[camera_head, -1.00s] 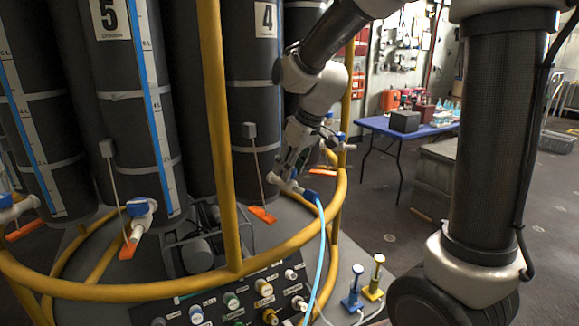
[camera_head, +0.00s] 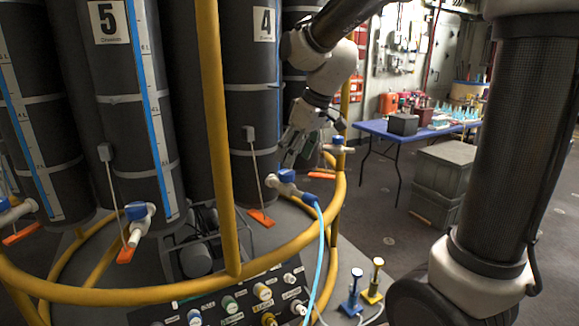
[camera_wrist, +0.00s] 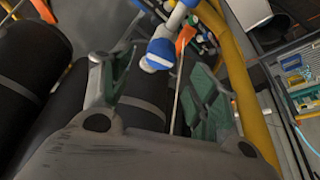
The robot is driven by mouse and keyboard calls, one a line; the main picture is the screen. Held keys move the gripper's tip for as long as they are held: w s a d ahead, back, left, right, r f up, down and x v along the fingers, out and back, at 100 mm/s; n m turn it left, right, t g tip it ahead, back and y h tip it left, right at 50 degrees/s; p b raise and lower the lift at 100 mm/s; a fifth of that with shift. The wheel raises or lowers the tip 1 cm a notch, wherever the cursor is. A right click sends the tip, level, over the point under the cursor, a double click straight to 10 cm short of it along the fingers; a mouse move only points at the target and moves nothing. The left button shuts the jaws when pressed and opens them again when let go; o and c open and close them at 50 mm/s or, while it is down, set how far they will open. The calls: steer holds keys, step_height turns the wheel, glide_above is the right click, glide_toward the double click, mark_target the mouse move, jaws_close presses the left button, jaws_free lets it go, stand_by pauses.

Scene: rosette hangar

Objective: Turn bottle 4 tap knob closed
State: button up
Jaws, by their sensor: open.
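Bottle 4 is the dark cylinder (camera_head: 252,110) with a "4" label, left of my arm in the head view. Its white tap sticks out low down, with a blue knob (camera_head: 287,175) on top and a light blue hose (camera_head: 322,245) hanging from its outlet. My gripper (camera_head: 291,150) is open and empty, just above the knob and apart from it. In the wrist view, a blue and white tap knob (camera_wrist: 158,55) shows between the spread green-padded fingers of my gripper (camera_wrist: 165,68). The knob's exact angle is hard to read.
A yellow rail (camera_head: 218,150) rings the bottles, with an upright to the left of bottle 4. A control panel (camera_head: 235,300) stands at the front. Bottle 5 (camera_head: 118,100) is to the left. A blue table (camera_head: 375,127) and grey crates (camera_head: 443,180) stand behind to the right.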

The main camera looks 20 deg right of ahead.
steer(key=v, duration=0.6)
steer(key=shift+r, duration=0.15)
steer(key=s+d+f+m+h, duration=0.1)
steer(key=s+d+f+m, duration=0.1)
steer(key=s+d, duration=0.2)
steer(key=s+d+f+m+h, duration=0.1)
steer(key=s+d+f+m, duration=0.1)
steer(key=s, duration=0.8)
steer(key=s+d+f+m, duration=0.2)
steer(key=s+d+m, duration=0.1)
steer(key=s+d, duration=0.3)
steer(key=shift+s+t+h, duration=0.3)
steer(key=shift+s+h, duration=0.1)
steer(key=shift+s, duration=0.15)
steer(key=shift+d, duration=0.15)
